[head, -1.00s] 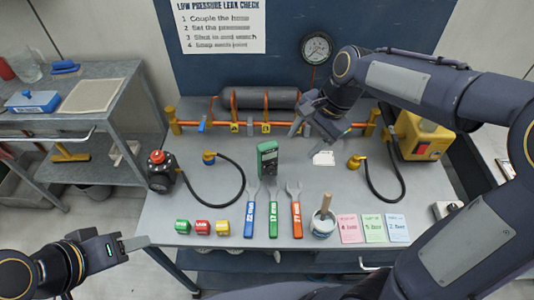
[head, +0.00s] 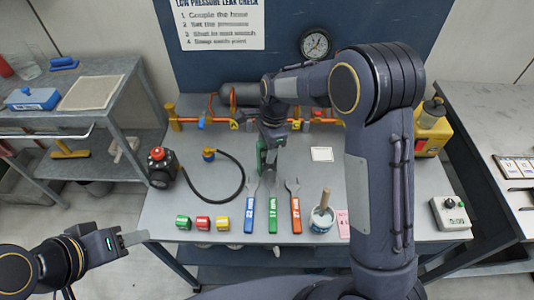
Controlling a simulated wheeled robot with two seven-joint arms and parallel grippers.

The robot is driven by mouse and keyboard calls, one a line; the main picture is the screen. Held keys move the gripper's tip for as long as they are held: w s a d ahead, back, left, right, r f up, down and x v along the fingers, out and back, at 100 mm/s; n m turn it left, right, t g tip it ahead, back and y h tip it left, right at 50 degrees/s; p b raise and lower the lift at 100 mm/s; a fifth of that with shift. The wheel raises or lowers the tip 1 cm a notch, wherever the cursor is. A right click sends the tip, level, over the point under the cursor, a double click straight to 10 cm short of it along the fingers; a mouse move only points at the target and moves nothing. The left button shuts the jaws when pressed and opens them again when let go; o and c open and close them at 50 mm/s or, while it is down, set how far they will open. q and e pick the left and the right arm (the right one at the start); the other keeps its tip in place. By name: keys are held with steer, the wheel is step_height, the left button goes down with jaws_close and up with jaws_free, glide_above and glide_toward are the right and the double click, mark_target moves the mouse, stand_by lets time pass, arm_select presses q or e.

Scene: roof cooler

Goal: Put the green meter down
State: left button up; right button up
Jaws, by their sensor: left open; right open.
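The green meter (head: 261,158) stands on the workbench (head: 190,200) behind the wrenches, in the middle of the head view. My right gripper (head: 270,152) is at the meter from above, open, and its fingers and wrist hide much of it. I cannot tell whether the fingers touch the meter. My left gripper (head: 130,240) is open and empty off the bench's front left corner.
Blue, green and red wrenches (head: 273,214) lie in front of the meter. A cup with a brush (head: 321,219) stands right of them. A black hose (head: 240,180) curves at left. A pipe rail (head: 190,120) runs behind. A white card (head: 322,154) lies to the right.

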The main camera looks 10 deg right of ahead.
steer(key=shift+f, duration=0.45)
steer(key=shift+r, duration=0.1)
jaws_close()
